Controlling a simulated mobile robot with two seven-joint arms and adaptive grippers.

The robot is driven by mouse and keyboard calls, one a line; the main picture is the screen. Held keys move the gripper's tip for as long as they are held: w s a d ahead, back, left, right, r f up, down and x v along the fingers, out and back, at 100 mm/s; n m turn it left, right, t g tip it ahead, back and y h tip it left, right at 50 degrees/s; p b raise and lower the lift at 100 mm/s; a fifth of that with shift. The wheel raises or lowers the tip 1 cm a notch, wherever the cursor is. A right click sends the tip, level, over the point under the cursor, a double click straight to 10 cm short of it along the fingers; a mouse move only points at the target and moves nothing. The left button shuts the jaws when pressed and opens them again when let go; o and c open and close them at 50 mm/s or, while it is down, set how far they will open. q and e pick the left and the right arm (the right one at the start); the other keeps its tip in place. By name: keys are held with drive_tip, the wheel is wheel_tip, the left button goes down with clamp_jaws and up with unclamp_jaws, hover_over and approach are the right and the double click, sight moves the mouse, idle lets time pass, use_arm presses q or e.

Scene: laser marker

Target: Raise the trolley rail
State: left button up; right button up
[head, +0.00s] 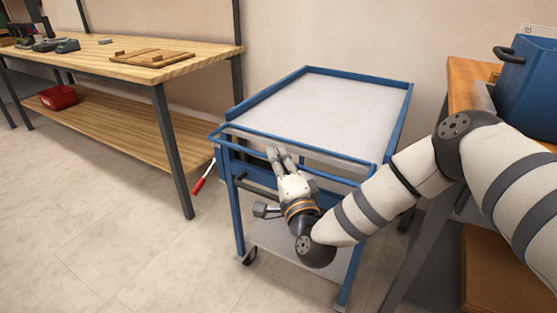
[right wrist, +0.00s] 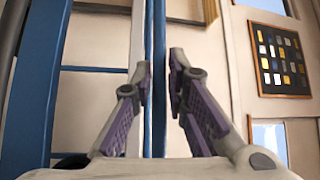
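The blue trolley (head: 402,112) stands with its grey top in the middle of the head view. Its thin blue rail (head: 318,150) runs along the near side, around the level of the top. My right gripper (head: 279,150) is at this side, its two fingers apart and their tips close to the rail. In the right wrist view a thin blue bar (right wrist: 159,30), apparently the rail, runs between the fingertips of the right gripper (right wrist: 161,75). I see no clear contact with the bar. My left gripper is not in view.
A red-handled lever (head: 202,178) hangs at the trolley's left side. A wooden workbench (head: 110,58) with a red bin (head: 58,97) on its lower shelf stands at left. A wooden table (head: 466,76) with a blue container (head: 528,85) is at right. The floor at left front is clear.

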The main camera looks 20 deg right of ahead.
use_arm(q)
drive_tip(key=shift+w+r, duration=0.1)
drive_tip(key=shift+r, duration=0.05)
use_arm(e)
drive_tip(key=shift+r, duration=0.1)
clamp_jaws()
drive_tip(key=shift+r+m+g+p, duration=0.3)
drive_tip(key=shift+r+m+p, duration=0.15)
drive_tip(key=shift+p, duration=0.3)
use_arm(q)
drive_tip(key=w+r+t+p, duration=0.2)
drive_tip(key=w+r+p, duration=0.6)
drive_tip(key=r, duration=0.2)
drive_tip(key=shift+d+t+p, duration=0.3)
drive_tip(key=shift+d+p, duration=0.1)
use_arm(e)
drive_tip(key=shift+w+d+r+m+g+y, duration=0.65)
drive_tip(key=shift+w+d+r+m+g, duration=0.25)
drive_tip(key=shift+d+r+m+g, duration=0.35)
drive_tip(key=shift+w+d+r+m+g+y, duration=0.6)
drive_tip(key=shift+w+d+r+m+g, duration=0.35)
drive_tip(key=shift+r+g, duration=0.4)
drive_tip(key=shift+w+d+r+m+g+y, duration=0.75)
drive_tip(key=shift+d+r+m+g, duration=0.45)
drive_tip(key=shift+g, duration=0.3)
drive_tip(key=shift+f, duration=0.1)
drive_tip(key=o, duration=0.7)
unclamp_jaws()
drive_tip(key=shift+w, duration=0.1)
